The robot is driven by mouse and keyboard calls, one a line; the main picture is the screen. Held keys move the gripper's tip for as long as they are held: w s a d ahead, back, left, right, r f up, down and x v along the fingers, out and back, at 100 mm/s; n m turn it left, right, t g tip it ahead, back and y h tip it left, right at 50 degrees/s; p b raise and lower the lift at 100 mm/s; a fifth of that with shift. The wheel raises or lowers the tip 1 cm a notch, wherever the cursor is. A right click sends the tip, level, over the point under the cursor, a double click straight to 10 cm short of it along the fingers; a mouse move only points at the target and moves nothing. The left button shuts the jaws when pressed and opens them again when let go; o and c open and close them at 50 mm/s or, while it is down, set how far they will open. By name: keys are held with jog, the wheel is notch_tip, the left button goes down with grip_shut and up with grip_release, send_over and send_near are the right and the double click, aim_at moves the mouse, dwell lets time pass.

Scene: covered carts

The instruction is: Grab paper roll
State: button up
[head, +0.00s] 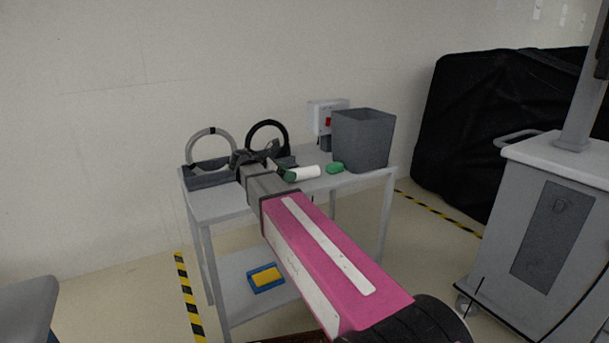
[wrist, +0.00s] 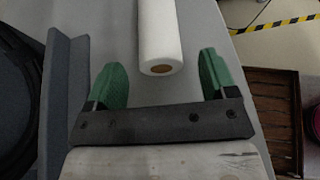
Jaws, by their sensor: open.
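A white paper roll (head: 304,172) lies on its side on top of the grey cart (head: 222,208). It also shows in the wrist view (wrist: 158,35), with its brown core end facing my gripper. My gripper (wrist: 162,84) is open, with its two green fingers apart. The near end of the roll appears in the gap between the fingertips, closer to the left–right middle, and no contact is visible. In the head view my gripper (head: 288,174) is at the roll's left end, partly hidden by my pink arm.
A grey bin (head: 362,140) and a green object (head: 335,168) are to the roll's right. Two ring-shaped items, one grey (head: 209,136) and one black (head: 266,124), stand at the back left. A blue-and-yellow item (head: 265,277) lies on the lower shelf.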

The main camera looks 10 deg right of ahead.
aim_at(305, 173)
jog(key=shift+x, duration=2.65)
jog(key=shift+r, duration=0.15)
jog(key=c, duration=1.1)
